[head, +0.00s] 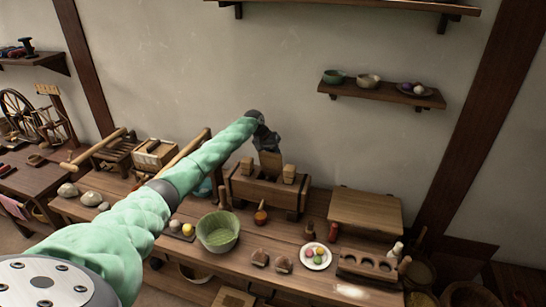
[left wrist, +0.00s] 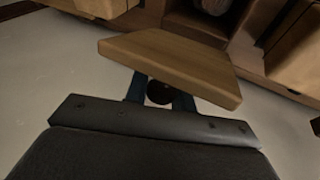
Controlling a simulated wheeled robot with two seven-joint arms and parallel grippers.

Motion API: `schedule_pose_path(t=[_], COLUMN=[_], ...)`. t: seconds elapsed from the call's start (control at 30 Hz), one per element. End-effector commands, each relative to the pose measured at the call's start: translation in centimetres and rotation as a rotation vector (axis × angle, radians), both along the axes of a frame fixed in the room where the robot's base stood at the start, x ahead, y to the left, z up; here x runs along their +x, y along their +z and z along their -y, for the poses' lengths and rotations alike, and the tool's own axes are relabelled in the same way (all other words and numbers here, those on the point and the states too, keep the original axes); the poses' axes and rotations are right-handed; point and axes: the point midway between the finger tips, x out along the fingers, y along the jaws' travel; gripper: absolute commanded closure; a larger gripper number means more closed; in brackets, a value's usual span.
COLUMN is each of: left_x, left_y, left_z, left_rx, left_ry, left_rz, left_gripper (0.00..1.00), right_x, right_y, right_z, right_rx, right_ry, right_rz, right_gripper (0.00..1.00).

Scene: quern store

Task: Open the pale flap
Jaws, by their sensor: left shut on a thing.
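The pale flap (left wrist: 172,62) is a flat wooden panel with a small dark round knob (left wrist: 159,92). In the head view, the flap (head: 270,160) stands raised at the top of a brown wooden box (head: 263,192), between two small wooden blocks. My left gripper (head: 266,140) is at its upper end, partly hiding it. In the left wrist view, the blue fingers of my left gripper (left wrist: 160,94) are shut on the knob. Beyond the panel, a dark recess of the box shows. My right gripper is not in view.
A wall shelf (head: 381,93) is above right. The wall behind the gripper is clear.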

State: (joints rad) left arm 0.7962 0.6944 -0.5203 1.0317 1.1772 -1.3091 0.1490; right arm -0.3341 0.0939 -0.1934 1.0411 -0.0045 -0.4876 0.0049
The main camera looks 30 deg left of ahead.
Motion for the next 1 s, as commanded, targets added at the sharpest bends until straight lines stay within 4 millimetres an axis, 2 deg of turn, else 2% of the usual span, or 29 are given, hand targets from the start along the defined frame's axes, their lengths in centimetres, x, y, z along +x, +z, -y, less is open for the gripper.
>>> schedule_pose_path(t=[0.17, 0.33, 0.53, 1.0], left_x=[0.8, 1.0, 1.2, 1.2], left_y=[-0.3, -0.6, -0.8, -0.9], left_z=[-0.1, -0.2, -0.3, -0.3], left_rx=[-0.029, -0.05, -0.061, -0.067], left_ry=[0.002, 0.002, 0.001, 0.001], left_rz=[-0.115, -0.197, -0.256, -0.285], left_gripper=[1.0, 1.0, 1.0, 1.0], right_x=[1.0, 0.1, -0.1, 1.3], right_y=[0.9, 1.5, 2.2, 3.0], right_z=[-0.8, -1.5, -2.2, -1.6], right_rx=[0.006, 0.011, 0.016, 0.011], right_ry=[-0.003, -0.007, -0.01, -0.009], right_rz=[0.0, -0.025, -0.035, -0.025], right_gripper=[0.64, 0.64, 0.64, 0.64])
